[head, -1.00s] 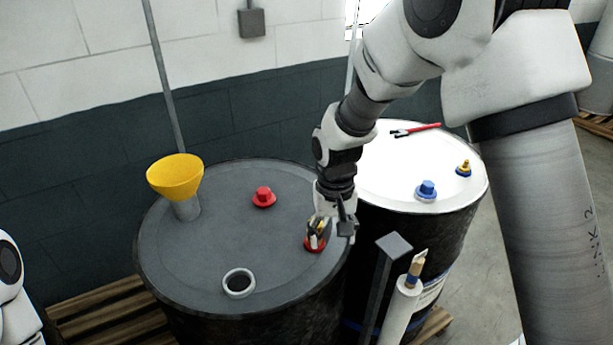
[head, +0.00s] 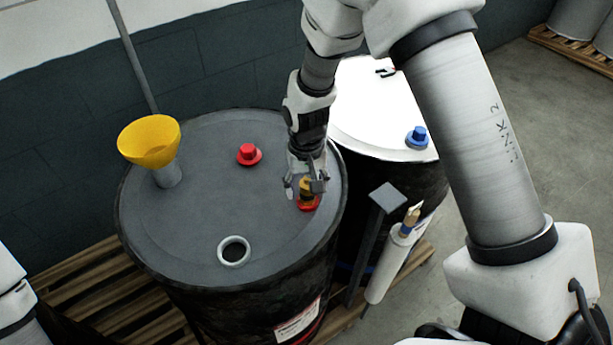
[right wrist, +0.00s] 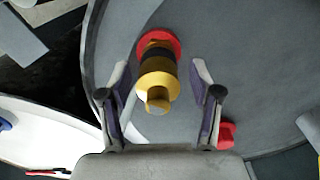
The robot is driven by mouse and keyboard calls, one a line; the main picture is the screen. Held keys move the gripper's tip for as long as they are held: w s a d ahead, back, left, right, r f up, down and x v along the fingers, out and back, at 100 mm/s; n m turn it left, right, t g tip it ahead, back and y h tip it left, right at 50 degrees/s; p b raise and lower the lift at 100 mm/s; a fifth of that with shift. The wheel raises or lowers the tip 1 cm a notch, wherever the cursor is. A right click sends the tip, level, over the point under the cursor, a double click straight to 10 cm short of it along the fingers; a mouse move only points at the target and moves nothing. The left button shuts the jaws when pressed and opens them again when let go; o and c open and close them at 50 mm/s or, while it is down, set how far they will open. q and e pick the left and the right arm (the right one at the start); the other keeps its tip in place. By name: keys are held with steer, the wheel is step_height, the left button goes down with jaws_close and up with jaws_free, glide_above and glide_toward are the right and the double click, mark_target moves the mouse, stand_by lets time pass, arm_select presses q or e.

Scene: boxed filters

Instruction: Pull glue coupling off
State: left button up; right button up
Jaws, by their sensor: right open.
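The glue coupling (right wrist: 158,75), brass-yellow with a black band, sits on a red base (head: 308,204) at the right edge of the grey drum's top (head: 205,200). In the head view the coupling (head: 306,185) is partly hidden by my right gripper (head: 304,182). My right gripper is open, and in the right wrist view its fingers (right wrist: 160,100) stand apart on either side of the coupling, with gaps on both sides. The coupling points toward the wrist camera. Part of my left arm shows at the left edge of the head view, but its gripper does not.
A yellow funnel (head: 150,143), a red cap (head: 249,154) and an open ringed hole (head: 234,251) are on the grey drum. A white-topped drum (head: 375,118) with a blue cap (head: 417,137) stands behind. A glue cartridge (head: 388,266) hangs beside a dark post (head: 372,235).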

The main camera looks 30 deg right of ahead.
mark_target(307, 176)
steer(key=shift+s+r, duration=0.2)
steer(key=shift+s, duration=0.05)
steer(key=shift+s+r, duration=0.1)
steer(key=shift+s, duration=0.15)
steer(key=c, duration=0.5)
steer(key=shift+s, duration=0.1)
steer(key=c, duration=0.6)
jaws_close()
steer(key=shift+w+r+p, duration=0.4)
steer(key=shift+r+p, duration=0.1)
steer(key=shift+s+r+p, duration=0.15)
steer(key=shift+r+p, duration=0.25)
steer(key=shift+r, duration=0.25)
steer(key=shift+r+p, duration=0.5)
arm_select(q)
steer(key=r, duration=0.3)
steer(key=shift+s+r, duration=0.15)
steer(key=shift+s, duration=0.1)
arm_select(e)
steer(key=shift+w+r, duration=0.15)
steer(key=shift+w, duration=0.05)
steer(key=shift+r, duration=0.1)
